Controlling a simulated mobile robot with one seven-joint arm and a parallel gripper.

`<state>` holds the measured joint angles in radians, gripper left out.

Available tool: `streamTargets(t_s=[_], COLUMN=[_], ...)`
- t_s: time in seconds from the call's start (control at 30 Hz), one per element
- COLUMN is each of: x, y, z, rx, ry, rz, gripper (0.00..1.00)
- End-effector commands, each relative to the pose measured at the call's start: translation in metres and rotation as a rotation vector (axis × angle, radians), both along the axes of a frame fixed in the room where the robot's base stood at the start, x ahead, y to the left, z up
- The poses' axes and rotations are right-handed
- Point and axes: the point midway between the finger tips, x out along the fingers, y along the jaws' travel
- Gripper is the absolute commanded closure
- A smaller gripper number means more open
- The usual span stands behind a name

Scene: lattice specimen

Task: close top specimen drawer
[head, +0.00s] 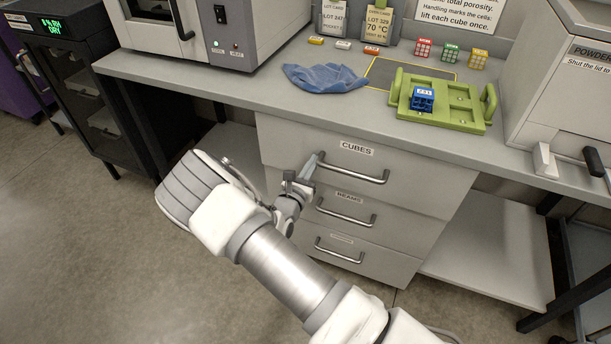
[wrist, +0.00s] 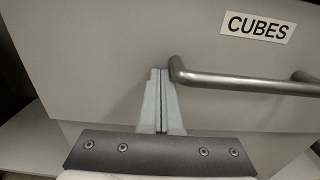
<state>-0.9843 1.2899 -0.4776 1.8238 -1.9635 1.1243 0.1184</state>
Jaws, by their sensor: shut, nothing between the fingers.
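The top specimen drawer (head: 285,150) has a grey front labelled CUBES and a metal bar handle (head: 355,173). No open gap shows above its front in the head view; I cannot tell whether it sits fully flush. My gripper (head: 316,160) is shut and empty, its fingertips at the drawer front just left of the handle's left end. In the wrist view the shut fingers (wrist: 160,74) point at the front (wrist: 100,45), beside the handle (wrist: 235,83). Whether the fingertips touch the front is unclear.
Below are the BEAMS drawer (head: 395,222) and another drawer (head: 385,262). The floor (head: 90,240) at left is clear.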

Motion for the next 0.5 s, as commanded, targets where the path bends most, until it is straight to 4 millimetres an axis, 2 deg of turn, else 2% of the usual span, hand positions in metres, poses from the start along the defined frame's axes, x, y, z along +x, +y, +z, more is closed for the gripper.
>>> streamTargets(t_s=[0.2,0.5], x=[0.015,0.019], y=[-0.005,-0.006], z=[0.000,0.002], rx=[0.000,0.001], ry=[-0.001,-0.004], rz=[0.001,0.002], gripper=[1.00,1.00])
